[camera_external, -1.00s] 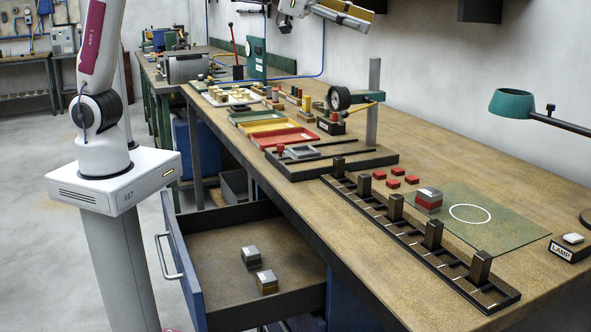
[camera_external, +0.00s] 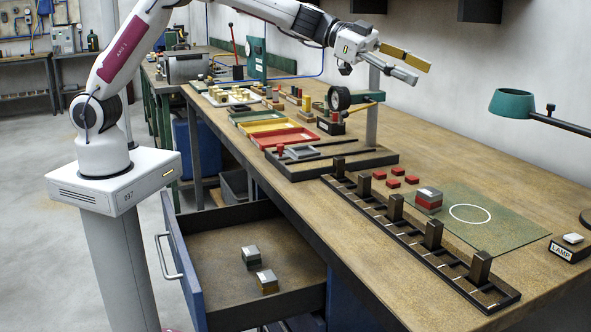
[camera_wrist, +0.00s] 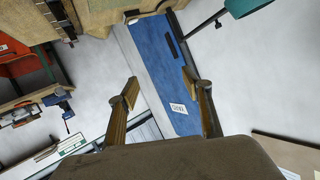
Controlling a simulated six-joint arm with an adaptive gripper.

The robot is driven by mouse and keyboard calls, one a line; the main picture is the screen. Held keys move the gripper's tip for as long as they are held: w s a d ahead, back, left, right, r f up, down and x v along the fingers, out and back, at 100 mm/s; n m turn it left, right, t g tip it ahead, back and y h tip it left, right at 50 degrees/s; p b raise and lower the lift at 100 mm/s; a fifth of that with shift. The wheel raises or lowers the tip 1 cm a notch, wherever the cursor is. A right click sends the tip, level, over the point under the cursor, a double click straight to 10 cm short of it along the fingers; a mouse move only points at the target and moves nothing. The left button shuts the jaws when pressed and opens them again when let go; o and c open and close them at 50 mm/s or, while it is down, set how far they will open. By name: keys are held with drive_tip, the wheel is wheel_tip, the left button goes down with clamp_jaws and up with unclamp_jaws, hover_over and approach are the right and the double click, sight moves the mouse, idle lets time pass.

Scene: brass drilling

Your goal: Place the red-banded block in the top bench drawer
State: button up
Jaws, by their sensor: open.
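The red-banded block (camera_external: 428,200) sits on the green mat (camera_external: 500,232) on the bench, left of a white circle. The top bench drawer (camera_external: 207,245) is pulled open at the front of the bench. Inside it lie a green-banded block (camera_external: 251,257) and a brown-yellow banded block (camera_external: 266,282). My gripper (camera_external: 422,70) is open and empty, raised above the back of the bench and well apart from the red-banded block. In the wrist view its fingers (camera_wrist: 165,98) are spread with nothing between them; the block is not seen there.
A black rack with upright posts (camera_external: 433,236) runs along the bench front beside the mat. Small red pieces (camera_external: 396,181) lie behind it. A post with a dial gauge (camera_external: 340,98) stands below my gripper. A teal lamp (camera_external: 512,103) reaches in at right.

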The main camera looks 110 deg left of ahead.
wheel_tip(320, 180, down, 10)
drive_tip(key=w+m+g+h, duration=0.1)
drive_tip(key=w+g+h, duration=0.1)
drive_tip(key=m+g+h, duration=0.1)
drive_tip(key=g+h, duration=0.1)
drive_tip(key=g, duration=0.1)
approach(427, 190)
drive_tip(key=shift+w+d+f, duration=0.15)
drive_tip(key=shift+w+f, duration=0.4)
drive_tip(key=shift+d, duration=0.1)
drive_tip(key=shift+x, duration=1.25)
drive_tip(key=shift+x, duration=2.55)
